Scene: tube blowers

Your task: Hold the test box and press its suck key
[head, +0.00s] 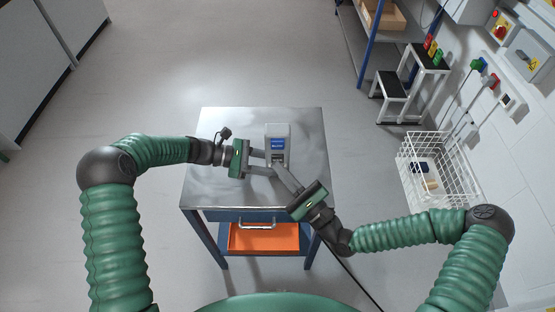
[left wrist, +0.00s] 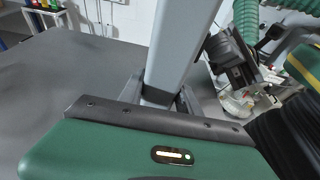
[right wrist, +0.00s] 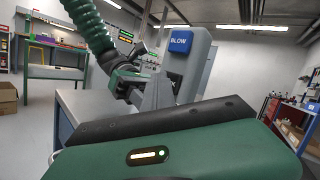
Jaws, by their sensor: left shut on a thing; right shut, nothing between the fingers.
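The grey test box (head: 277,131) stands upright on the metal table top, with a blue key (head: 277,144) on its near face. In the right wrist view the blue key (right wrist: 180,41) reads BLOW on the box (right wrist: 200,52). My left gripper (head: 268,163) is shut on the box from the left, low down. In the left wrist view the box (left wrist: 185,40) rises beyond the gripper. My right gripper (head: 276,173) is shut and empty, its tips close in front of the box; contact is unclear.
The table top (head: 225,125) is otherwise largely clear. A white wire basket (head: 440,172) stands on the floor at right. A step stool (head: 395,92) and blue-framed shelving stand at the back right.

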